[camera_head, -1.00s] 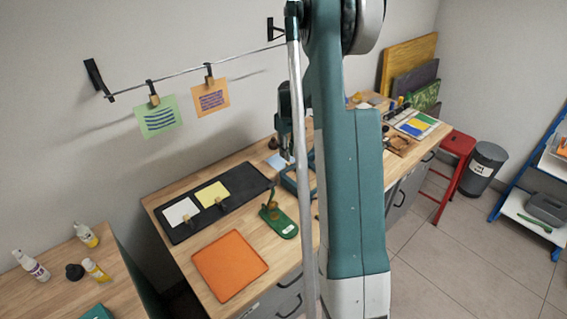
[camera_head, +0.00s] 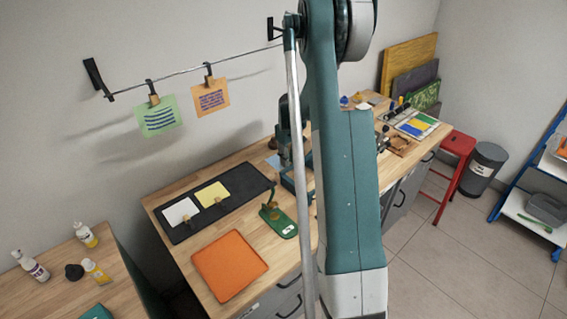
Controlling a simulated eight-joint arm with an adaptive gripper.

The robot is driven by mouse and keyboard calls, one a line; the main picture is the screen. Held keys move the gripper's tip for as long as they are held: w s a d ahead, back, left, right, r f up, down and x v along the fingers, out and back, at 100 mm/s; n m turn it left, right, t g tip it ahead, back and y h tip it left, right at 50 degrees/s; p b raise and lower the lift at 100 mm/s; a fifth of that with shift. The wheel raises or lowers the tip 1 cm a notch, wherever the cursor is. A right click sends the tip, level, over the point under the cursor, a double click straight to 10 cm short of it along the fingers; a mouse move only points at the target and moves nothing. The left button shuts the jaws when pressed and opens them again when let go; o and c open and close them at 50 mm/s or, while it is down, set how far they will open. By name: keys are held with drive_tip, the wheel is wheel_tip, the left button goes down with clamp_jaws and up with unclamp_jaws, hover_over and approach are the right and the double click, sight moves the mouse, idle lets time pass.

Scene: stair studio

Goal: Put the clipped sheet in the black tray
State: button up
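A green sheet (camera_head: 157,118) with dark wavy lines and an orange sheet (camera_head: 211,97) with purple marks hang from the wall line by clips (camera_head: 154,98). The long, flat black tray (camera_head: 246,176) lies on the bench below. A white sheet (camera_head: 178,211) and a yellow sheet (camera_head: 209,193) lie in it, each with a small brown clip at its front edge. A dark teal shape (camera_head: 284,122) shows beside my upright arm, above the bench. It may include my gripper, but I cannot make out fingertips or anything held; my arm hides part of that area.
An orange square tray (camera_head: 229,264) lies at the bench front. A green tool (camera_head: 280,219) stands right of the black tray. Bottles (camera_head: 86,235) stand on the left table. A red stool (camera_head: 453,165) and grey bin (camera_head: 482,165) are beyond the bench.

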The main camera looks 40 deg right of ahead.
drive_tip(key=shift+c, duration=0.7)
drive_tip(key=shift+c, duration=1.1)
drive_tip(key=shift+r, duration=0.15)
wheel_tip(320, 180, up, 10)
drive_tip(key=shift+d+f, duration=0.1)
drive_tip(key=shift+f, duration=0.1)
